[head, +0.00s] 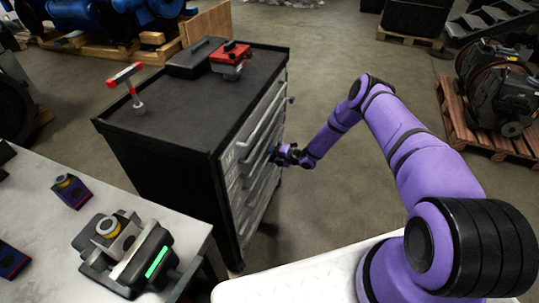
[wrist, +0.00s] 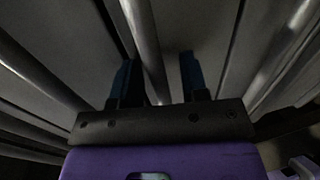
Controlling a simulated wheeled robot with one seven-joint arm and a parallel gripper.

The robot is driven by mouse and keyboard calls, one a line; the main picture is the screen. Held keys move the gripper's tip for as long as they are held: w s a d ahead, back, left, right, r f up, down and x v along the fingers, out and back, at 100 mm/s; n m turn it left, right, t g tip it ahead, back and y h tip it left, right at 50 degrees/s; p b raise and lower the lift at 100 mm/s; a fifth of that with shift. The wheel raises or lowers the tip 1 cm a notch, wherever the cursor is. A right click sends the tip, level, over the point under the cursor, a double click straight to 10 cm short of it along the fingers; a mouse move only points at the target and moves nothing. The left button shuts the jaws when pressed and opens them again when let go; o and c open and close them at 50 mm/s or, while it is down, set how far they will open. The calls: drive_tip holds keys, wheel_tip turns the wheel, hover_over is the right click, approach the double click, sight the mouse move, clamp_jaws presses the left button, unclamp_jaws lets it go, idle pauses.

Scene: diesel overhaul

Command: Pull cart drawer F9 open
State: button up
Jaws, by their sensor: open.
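The tool cart (head: 180,105) is dark, with a stack of grey drawers (head: 236,196) on its right-hand side, each with a long bar handle. My gripper (head: 272,154) is at the drawer fronts, about midway along the stack in the head view. In the wrist view, my gripper (wrist: 158,80) is open, with one dark finger on each side of a round bar handle (wrist: 146,45). The handle runs between the fingers; I cannot tell whether either finger touches it. No drawer label can be read, so I cannot tell which one is F9.
A red-topped device (head: 230,62), a dark case (head: 195,57) and a red-handled tool (head: 127,85) are on the cart top. A workbench (head: 32,205) with a grey machine part (head: 125,250) stands at left front. Floor (head: 330,195) right of the cart is clear.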

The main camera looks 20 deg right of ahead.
clamp_jaws()
drive_tip(key=f+v, duration=0.2)
drive_tip(key=v, duration=1.1)
drive_tip(key=f+v, duration=0.3)
drive_tip(key=v, duration=1.1)
drive_tip(key=shift+s+d, duration=0.35)
drive_tip(key=shift+d, duration=0.1)
drive_tip(key=shift+f, duration=0.1)
unclamp_jaws()
